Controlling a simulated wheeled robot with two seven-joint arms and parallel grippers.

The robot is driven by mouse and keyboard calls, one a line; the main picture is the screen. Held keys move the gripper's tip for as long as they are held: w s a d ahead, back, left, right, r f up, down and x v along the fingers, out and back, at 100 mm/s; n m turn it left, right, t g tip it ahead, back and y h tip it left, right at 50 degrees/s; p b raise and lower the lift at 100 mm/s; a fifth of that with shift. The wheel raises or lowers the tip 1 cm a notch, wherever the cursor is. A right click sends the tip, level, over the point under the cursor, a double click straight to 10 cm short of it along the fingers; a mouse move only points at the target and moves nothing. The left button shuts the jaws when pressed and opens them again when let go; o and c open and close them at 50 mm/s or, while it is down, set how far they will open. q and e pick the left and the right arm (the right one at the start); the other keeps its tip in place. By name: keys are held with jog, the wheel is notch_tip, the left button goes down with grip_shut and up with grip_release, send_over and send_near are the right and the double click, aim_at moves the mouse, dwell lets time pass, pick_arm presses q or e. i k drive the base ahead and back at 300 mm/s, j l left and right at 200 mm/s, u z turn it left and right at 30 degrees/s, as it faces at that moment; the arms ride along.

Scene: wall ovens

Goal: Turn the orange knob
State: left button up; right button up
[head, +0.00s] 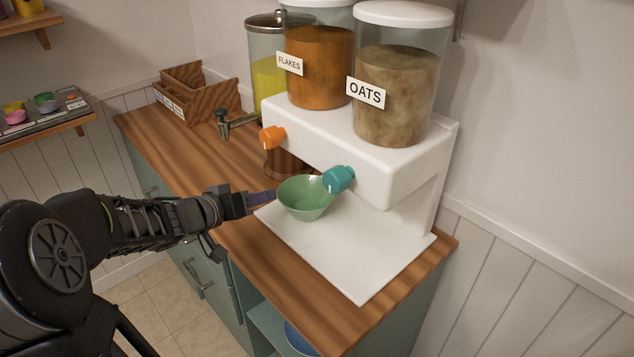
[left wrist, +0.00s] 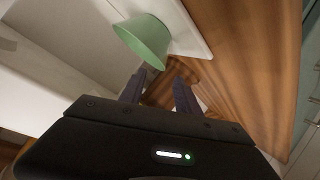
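The orange knob (head: 271,137) sits on the front of the white dispenser stand (head: 400,165), under the container labelled FLAKES (head: 320,65). My left gripper (head: 264,198) is in front of the stand, lower than the orange knob and apart from it, close to the left side of the green bowl (head: 306,198). In the left wrist view its two fingers (left wrist: 158,88) are spread with a gap between them and nothing held. The green bowl (left wrist: 146,38) shows just beyond the fingertips there. The orange knob is not seen in that view. My right gripper is not in view.
A teal knob (head: 339,179) juts out above the bowl, under the OATS container (head: 398,90). The bowl rests on a white board (head: 350,262). A brown ribbed vessel (head: 287,163) stands below the orange knob. A wooden box (head: 200,95) is at the back left of the counter.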

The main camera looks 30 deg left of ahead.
aim_at(271, 137)
jog(key=u, duration=1.4)
